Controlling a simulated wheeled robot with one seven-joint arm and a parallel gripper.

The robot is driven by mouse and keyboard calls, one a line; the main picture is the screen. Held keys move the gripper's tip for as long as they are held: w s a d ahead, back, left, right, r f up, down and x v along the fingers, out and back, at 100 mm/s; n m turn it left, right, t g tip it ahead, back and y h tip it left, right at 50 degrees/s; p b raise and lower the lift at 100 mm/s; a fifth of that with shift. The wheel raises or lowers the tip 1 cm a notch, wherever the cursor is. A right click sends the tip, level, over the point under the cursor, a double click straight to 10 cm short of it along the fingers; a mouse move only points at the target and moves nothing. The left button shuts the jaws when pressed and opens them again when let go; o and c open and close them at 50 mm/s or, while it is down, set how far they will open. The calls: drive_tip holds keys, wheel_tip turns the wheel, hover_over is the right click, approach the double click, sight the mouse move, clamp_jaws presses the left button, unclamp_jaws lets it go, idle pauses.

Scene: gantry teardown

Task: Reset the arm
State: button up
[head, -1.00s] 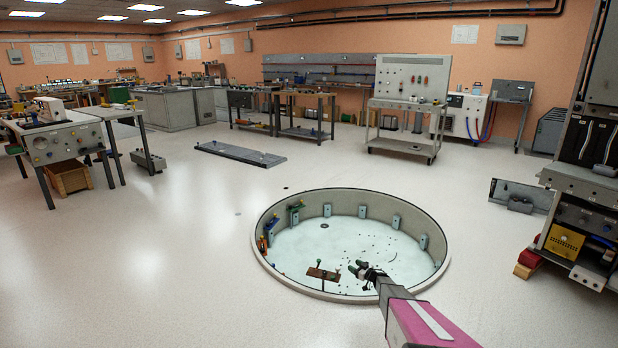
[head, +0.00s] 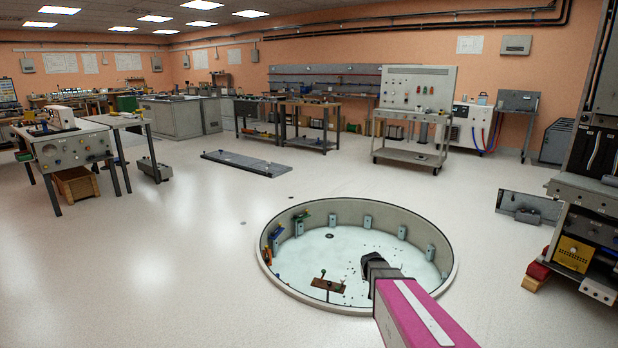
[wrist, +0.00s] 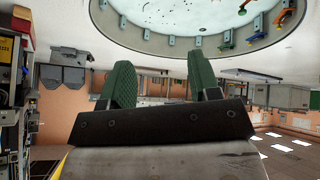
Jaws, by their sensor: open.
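My arm reaches out from the bottom right of the head view over the near right rim of a round sunken pit (head: 300,288). The arm's dark end hides the gripper's fingers there. In the wrist view my gripper (wrist: 163,85) shows two green textured fingers standing apart, with nothing between them. The wrist picture is upside down, with the pit (wrist: 190,50) at the top and the ceiling lights at the bottom.
In the pit lie a brown plate (head: 328,285) and scattered small dark bits; coloured clamps (head: 275,238) sit at its left wall. A rack (head: 590,230) stands at right. A flat grey panel (head: 246,163) lies on the floor. The floor left of the pit is clear.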

drive_tip(key=s+a+r+g+y, duration=0.1)
drive_tip(key=s+a+r+g, duration=0.1)
drive_tip(key=s, duration=0.6)
drive_tip(key=s+a+r+g+y, duration=0.1)
drive_tip(key=s+a+r+g, duration=0.1)
drive_tip(key=s, duration=0.5)
drive_tip(key=s+a+r+g, duration=0.2)
drive_tip(key=s+a+r, duration=0.2)
drive_tip(key=s, duration=0.4)
drive_tip(key=shift+s+n+g+y, duration=0.3)
drive_tip(key=shift+g+y, duration=0.1)
